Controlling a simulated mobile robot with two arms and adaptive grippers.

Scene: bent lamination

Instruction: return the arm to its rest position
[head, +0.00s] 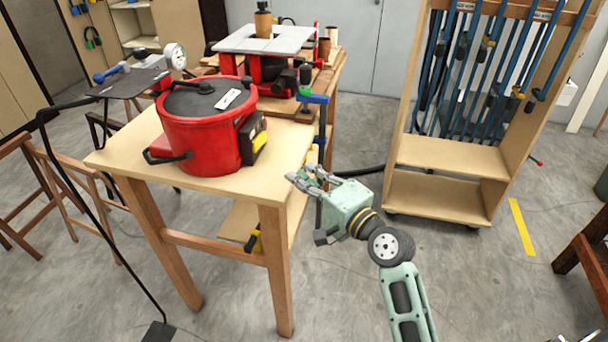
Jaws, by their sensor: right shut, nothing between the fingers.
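My right gripper (303,181) is in the middle of the head view, its arm coming in from the lower right. Its fingers point left, near the right edge of the wooden table (275,176). It is shut and holds nothing.
A red pot (192,140) with a black lid stands on the wooden table. A blue clamp (313,98) is at the table's right edge. A wooden rack (445,154) with blue clamps stands at the back right. A yellow floor strip (521,226) lies right.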

